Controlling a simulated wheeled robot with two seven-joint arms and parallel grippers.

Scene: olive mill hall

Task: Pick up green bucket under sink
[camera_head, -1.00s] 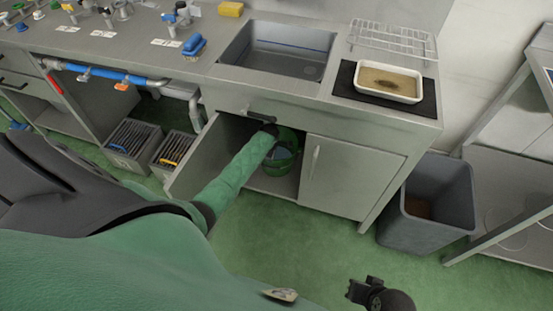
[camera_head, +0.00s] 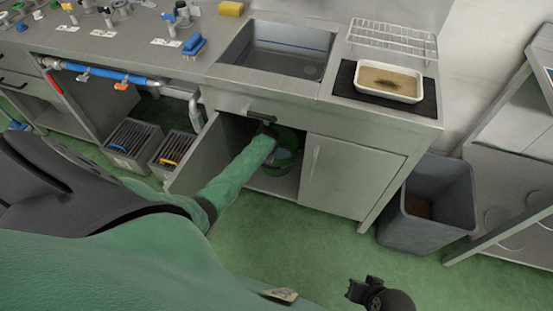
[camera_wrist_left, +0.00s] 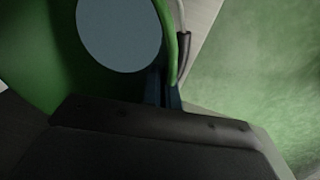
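The green bucket (camera_head: 286,160) stands inside the open cabinet under the sink (camera_head: 278,52), partly hidden by my left forearm. A grey-blue surface shows inside it. My left gripper (camera_head: 268,130) reaches through the opening to the bucket's upper near side. In the left wrist view, the bucket's green wall (camera_wrist_left: 50,60) fills the upper left. There my left gripper's dark fingers (camera_wrist_left: 165,92) sit close together at the rim, one on each side, and look shut on it. A wire handle with a dark grip (camera_wrist_left: 184,55) hangs just outside. My right gripper (camera_head: 364,286) is empty and open, low over the floor.
The open cabinet door (camera_head: 192,165) is left of my forearm, and a shut door (camera_head: 350,178) is on the right. A grey bin (camera_head: 430,205) stands at right. Slotted crates (camera_head: 130,142) stand at left. The green floor in front is clear.

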